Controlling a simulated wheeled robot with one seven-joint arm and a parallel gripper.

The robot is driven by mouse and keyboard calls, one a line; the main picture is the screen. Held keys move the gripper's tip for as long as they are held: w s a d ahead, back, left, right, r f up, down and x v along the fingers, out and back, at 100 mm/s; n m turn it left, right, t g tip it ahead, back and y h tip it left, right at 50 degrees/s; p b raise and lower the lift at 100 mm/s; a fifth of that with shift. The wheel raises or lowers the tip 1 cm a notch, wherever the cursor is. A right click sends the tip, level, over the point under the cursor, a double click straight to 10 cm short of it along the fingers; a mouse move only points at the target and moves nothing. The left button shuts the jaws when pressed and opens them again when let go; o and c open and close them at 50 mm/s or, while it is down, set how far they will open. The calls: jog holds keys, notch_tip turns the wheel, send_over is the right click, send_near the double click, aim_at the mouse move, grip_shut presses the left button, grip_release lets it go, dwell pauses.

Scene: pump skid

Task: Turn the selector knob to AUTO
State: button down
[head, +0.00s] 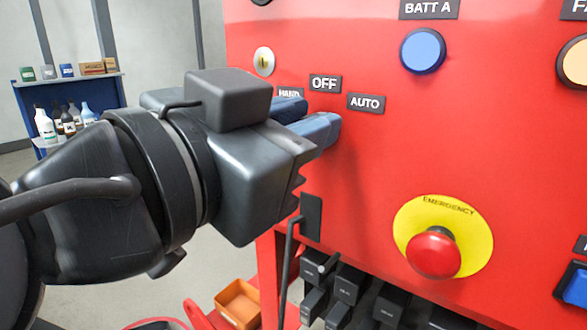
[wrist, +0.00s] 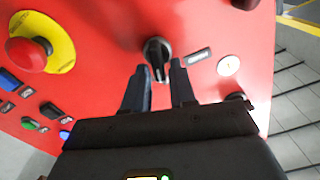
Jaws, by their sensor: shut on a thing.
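The selector knob (wrist: 157,50) is black and shows in the wrist view on the red panel, between the tips of my gripper (wrist: 160,66). In the head view, my gripper (head: 318,116) reaches the panel just below the labels and hides the knob. Its two blue fingers are shut on the knob. The OFF label (head: 325,83) and the AUTO label (head: 366,103) are in clear view. The HAND label (head: 289,93) is partly covered by a finger. I cannot tell which label the knob points to.
A red emergency button (head: 433,252) on a yellow disc sits low on the panel. A blue BATT A button (head: 423,51) is above right, and a round key lock (head: 264,61) is above left. A shelf with bottles (head: 46,125) stands far left.

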jog(key=m+b, duration=0.2)
jog(key=b, duration=0.1)
jog(key=m+b, duration=0.2)
jog(key=b, duration=0.2)
jog(key=m+b, duration=0.2)
jog(key=b, duration=0.1)
jog(key=shift+s+d+f+m, duration=0.25)
jog(key=shift+d+f+m, duration=0.05)
jog(key=c, duration=1.2)
grip_release()
jog(key=shift+o, duration=0.2)
jog(key=v, duration=0.7)
jog(key=shift+s+a, duration=0.25)
jog(key=shift+s, duration=0.05)
